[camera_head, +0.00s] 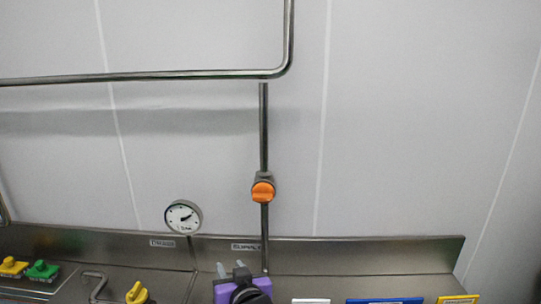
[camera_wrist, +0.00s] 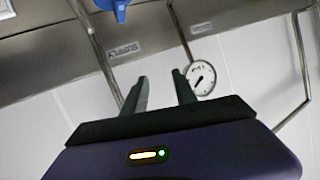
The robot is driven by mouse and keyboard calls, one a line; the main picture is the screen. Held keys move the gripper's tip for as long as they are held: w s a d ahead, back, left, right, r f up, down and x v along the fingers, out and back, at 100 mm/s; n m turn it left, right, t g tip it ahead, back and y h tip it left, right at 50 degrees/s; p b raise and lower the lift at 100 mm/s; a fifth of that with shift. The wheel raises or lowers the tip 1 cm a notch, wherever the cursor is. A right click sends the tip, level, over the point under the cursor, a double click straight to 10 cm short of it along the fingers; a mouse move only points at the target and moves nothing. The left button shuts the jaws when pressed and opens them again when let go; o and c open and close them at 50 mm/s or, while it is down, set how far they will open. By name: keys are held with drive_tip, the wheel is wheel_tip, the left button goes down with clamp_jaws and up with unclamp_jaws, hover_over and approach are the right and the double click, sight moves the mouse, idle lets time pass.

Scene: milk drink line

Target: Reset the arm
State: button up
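My gripper (camera_head: 230,266) shows at the bottom middle of the head view, with a purple body and two grey fingers pointing up. In the wrist view my gripper (camera_wrist: 160,76) has its two dark fingers spread apart with nothing between them. It is held in front of the steel counter's back panel, near the SUPPLY label (camera_wrist: 123,50) and below the orange valve handle (camera_head: 263,192) in the head view. Most of my arm is out of view.
A round gauge (camera_head: 183,217) stands left of my gripper. A vertical pipe (camera_head: 264,130) runs up the pale wall. Yellow (camera_head: 12,266) and green (camera_head: 42,270) handles sit at the left. A blue-framed item (camera_head: 385,301) and a yellow-framed one (camera_head: 458,299) lie at the lower right.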

drive_tip(key=s+d+f+t+h+b, duration=0.1)
drive_tip(key=s+d+f+t, duration=0.15)
drive_tip(key=s+d, duration=0.7)
drive_tip(key=s+d+f+t, duration=0.25)
drive_tip(key=s+d, duration=0.45)
drive_tip(key=s, duration=0.5)
drive_tip(key=s+d+m+g+h, duration=0.1)
drive_tip(key=s+d, duration=0.3)
drive_tip(key=s, duration=0.5)
drive_tip(key=s+d+f+m+g+h+b, duration=0.1)
drive_tip(key=s+d, duration=0.3)
drive_tip(key=s, duration=0.5)
drive_tip(key=s+d+f+g+h, duration=0.1)
drive_tip(key=s+d+h, duration=0.1)
drive_tip(key=s+d, duration=0.3)
drive_tip(key=s, duration=0.4)
drive_tip(key=shift+s+m+h, duration=0.3)
drive_tip(key=shift+s+m, duration=0.05)
drive_tip(key=shift+m, duration=0.05)
